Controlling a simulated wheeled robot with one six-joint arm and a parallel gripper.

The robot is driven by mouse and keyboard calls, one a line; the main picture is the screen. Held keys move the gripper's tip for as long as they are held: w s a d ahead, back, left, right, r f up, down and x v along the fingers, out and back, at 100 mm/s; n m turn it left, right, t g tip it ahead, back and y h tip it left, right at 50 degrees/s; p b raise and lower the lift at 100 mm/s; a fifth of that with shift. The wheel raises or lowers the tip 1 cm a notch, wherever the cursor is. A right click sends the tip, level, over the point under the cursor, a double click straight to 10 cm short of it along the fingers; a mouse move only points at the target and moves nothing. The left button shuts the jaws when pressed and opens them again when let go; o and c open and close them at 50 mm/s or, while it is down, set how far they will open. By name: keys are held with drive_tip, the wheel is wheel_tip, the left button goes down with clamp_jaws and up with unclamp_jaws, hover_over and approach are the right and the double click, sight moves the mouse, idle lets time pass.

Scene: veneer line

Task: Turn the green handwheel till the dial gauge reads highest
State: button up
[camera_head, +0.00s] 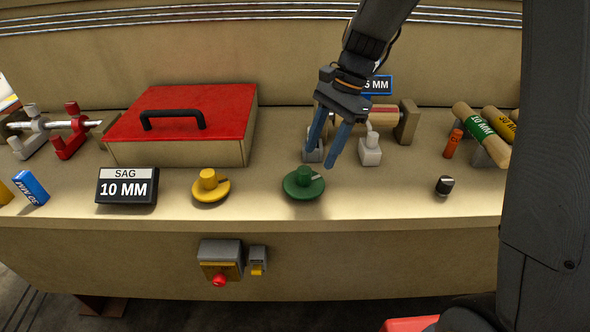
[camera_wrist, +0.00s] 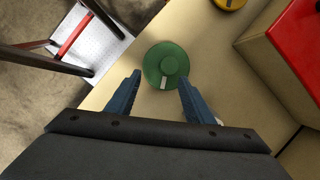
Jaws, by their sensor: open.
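The green handwheel (camera_head: 303,184) is a round disc with a raised hub, on the bench top near its front edge. It also shows in the wrist view (camera_wrist: 166,62), with a pale mark on the side toward my gripper. My gripper (camera_head: 324,158) is open and empty, its two blue fingers above and behind the handwheel in the head view. In the wrist view the fingertips (camera_wrist: 160,76) are spread to either side of the wheel's near part. I cannot make out a dial gauge in either view; my arm hides part of the bench's back.
A yellow knob (camera_head: 209,184) and a black SAG 10 MM sign (camera_head: 127,187) stand left of the handwheel. A red-lidded box (camera_head: 180,125) is behind them. Grey-white blocks (camera_head: 370,150) stand behind the handwheel. A small black knob (camera_head: 444,186) is to the right, with clear bench between.

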sight(305, 169)
drive_tip(key=shift+m, duration=0.5)
drive_tip(key=x, duration=0.2)
drive_tip(key=a+p+x, duration=0.1)
drive_tip(key=x, duration=0.4)
drive_tip(key=shift+w+a+f+p, duration=0.15)
drive_tip(key=shift+w+a+p, duration=0.2)
drive_tip(key=shift+a+p, duration=0.1)
drive_tip(key=shift+c, duration=0.5)
drive_tip(key=c, duration=0.9)
drive_tip(key=shift+c, duration=0.2)
drive_tip(key=shift+n+g, duration=0.3)
drive_tip(key=shift+n, duration=0.1)
drive_tip(key=shift+n+g+h+p, duration=0.25)
drive_tip(key=shift+n+g, duration=0.1)
drive_tip(key=shift+n, duration=0.9)
drive_tip(key=shift+n+g+h+p, duration=0.1)
drive_tip(key=shift+n+g+h, duration=0.2)
drive_tip(key=shift+n, duration=0.95)
